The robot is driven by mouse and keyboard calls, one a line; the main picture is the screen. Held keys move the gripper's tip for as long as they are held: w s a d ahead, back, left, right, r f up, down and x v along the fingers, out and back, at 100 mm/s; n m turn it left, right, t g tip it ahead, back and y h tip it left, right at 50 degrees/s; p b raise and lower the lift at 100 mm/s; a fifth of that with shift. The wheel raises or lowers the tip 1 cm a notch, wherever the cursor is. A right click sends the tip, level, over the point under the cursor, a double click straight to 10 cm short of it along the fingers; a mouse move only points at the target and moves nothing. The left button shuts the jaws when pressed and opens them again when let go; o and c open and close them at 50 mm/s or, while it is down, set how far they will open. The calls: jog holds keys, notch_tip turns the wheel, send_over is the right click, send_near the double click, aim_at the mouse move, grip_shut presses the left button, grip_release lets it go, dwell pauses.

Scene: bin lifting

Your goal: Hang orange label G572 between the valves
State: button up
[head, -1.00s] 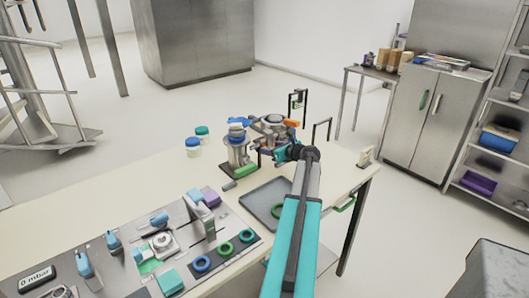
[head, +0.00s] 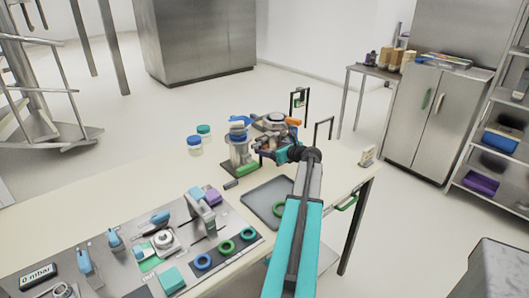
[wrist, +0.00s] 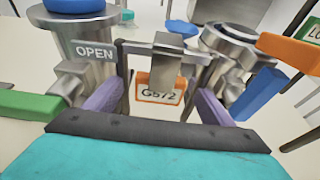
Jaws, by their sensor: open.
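The orange-framed label G572 (wrist: 160,90) is in the middle of the wrist view, below a horizontal metal bar (wrist: 145,46) between the two valve bodies. A metal bracket (wrist: 166,62) covers its upper middle. It seems to hang upright there, but its hook is hidden. My gripper (wrist: 160,102) is open, with one purple finger on each side of the label and visible gaps between. The left valve (wrist: 92,38) carries an OPEN sign (wrist: 94,52); the right valve (wrist: 232,45) stands opposite. In the head view my gripper (head: 278,155) is small at the valves.
A green handle (wrist: 28,105) sits left, a blue handle (wrist: 258,95) and an orange handle (wrist: 290,52) right, close to my fingers. A grey tray (head: 262,190) lies before the valves on the bench. Two lidded jars (head: 195,146) stand behind to the left.

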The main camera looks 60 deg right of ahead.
jog(key=shift+s, duration=0.1)
jog(key=b+v, duration=0.2)
jog(key=v, duration=1.1)
jog(key=shift+s+a, duration=0.2)
jog(key=shift+s, duration=0.1)
